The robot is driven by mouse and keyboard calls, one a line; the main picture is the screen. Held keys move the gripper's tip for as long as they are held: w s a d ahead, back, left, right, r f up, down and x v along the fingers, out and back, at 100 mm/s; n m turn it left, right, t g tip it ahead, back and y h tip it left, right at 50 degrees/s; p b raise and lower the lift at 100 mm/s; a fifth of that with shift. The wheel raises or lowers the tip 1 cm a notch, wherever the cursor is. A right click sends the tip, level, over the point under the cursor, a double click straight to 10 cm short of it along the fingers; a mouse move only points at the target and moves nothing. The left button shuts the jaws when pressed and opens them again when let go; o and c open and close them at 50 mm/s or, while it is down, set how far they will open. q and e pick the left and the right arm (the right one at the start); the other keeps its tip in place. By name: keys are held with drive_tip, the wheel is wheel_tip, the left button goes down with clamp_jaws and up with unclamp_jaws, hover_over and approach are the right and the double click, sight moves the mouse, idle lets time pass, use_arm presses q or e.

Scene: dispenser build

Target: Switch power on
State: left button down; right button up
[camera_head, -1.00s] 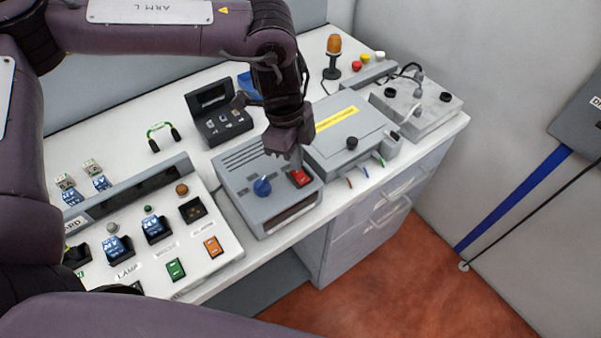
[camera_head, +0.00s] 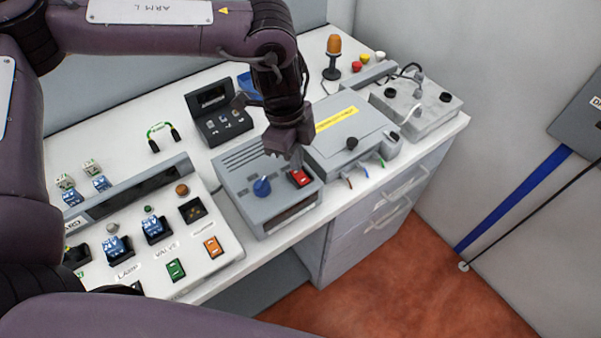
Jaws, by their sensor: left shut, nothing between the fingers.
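A grey power box (camera_head: 268,203) stands at the bench's front edge, with vents on top. It has a blue round knob (camera_head: 262,187) and a red rocker switch (camera_head: 301,178) on its sloping face. My left gripper (camera_head: 295,162) is shut and empty, pointing down just above and behind the red switch. The fingertips are at or very close to the switch's upper edge; I cannot tell if they touch. Whether the switch is on or off is not clear. My right gripper is not in view.
A white panel with switches and a green and an orange button (camera_head: 212,246) lies left of the power box. A grey case with a yellow label (camera_head: 337,119) stands close on the right. A black open box (camera_head: 219,115) is behind. An orange beacon (camera_head: 334,45) stands farther back.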

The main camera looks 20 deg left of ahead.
use_arm(q)
drive_tip(key=shift+f+b, duration=0.5)
drive_tip(key=shift+f, duration=0.35)
idle(0.8)
drive_tip(key=shift+r+p, duration=3.05)
drive_tip(key=shift+r, duration=0.5)
drive_tip(key=shift+f, duration=0.1)
